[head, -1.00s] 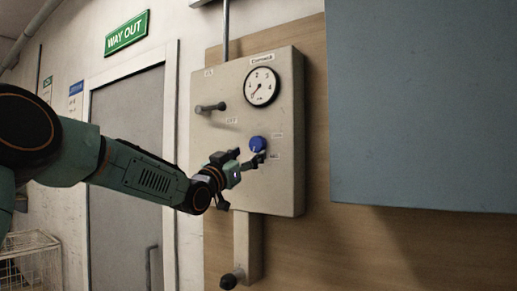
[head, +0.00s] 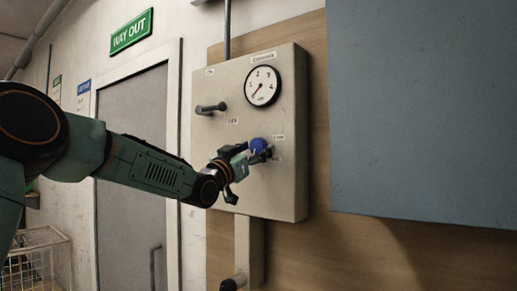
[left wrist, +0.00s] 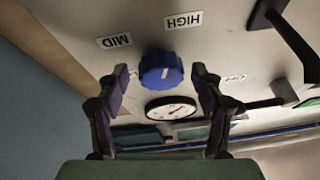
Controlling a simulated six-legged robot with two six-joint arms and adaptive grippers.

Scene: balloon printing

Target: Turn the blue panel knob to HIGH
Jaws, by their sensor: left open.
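The blue knob (head: 257,145) is on the front of the grey panel box (head: 222,180). In the left wrist view the knob (left wrist: 161,70) has a short white mark on its face. A MID label (left wrist: 114,40) and a HIGH label (left wrist: 184,20) are on the panel around it, upside down in this view. My left gripper (head: 251,156) is at the knob in the head view. In the left wrist view its open fingers (left wrist: 160,84) are on either side of the knob, with gaps visible.
A round gauge (head: 262,86) is above the knob. A grey lever handle (head: 210,109) sticks out at the panel's upper left. A large blue-grey surface (head: 425,100) stands at the right.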

